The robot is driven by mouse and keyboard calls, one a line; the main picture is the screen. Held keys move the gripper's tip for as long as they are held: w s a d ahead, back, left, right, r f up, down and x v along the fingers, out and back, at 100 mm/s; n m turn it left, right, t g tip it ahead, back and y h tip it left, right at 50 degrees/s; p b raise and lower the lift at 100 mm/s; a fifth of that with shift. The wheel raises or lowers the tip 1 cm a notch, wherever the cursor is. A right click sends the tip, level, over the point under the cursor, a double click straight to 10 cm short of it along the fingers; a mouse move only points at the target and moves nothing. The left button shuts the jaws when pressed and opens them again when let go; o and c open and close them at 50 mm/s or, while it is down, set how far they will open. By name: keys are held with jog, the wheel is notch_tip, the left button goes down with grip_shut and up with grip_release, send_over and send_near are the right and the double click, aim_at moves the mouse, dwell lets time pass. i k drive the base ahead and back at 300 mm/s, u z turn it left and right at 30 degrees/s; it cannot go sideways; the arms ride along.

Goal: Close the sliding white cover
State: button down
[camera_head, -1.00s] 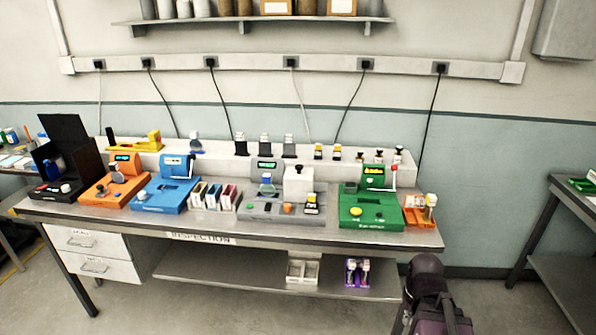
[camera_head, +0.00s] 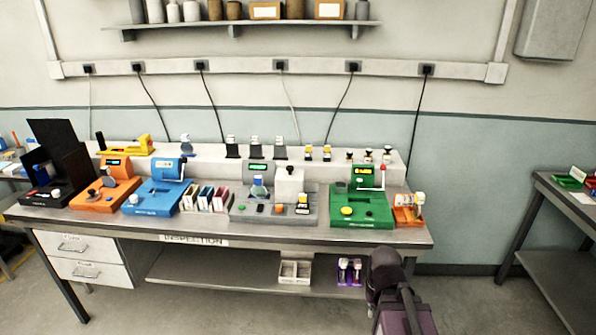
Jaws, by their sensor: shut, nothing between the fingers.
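A white block-like cover (camera_head: 289,182) stands upright on the right part of the grey module (camera_head: 246,210), near the middle of the bench. I take it for the sliding white cover; how far it stands open is too small to tell. Beside it on the grey module are a small screen, a clear-and-blue piece (camera_head: 259,188), an orange button and a yellow-and-black piece (camera_head: 303,202). A dark and purple part of my own arm shows at the bottom, right of centre, in front of the bench. My gripper's fingers do not show.
The inspection bench (camera_head: 330,235) also carries a blue module (camera_head: 154,198), an orange module (camera_head: 104,194), a black box (camera_head: 62,155) and a green module (camera_head: 361,207). Slotted holders (camera_head: 205,198) stand left of the grey module. Another table (camera_head: 572,205) is at the right, with open floor between.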

aim_at(289, 181)
jog(key=z, duration=0.05)
jog(key=i, duration=1)
jog(key=u, duration=0.05)
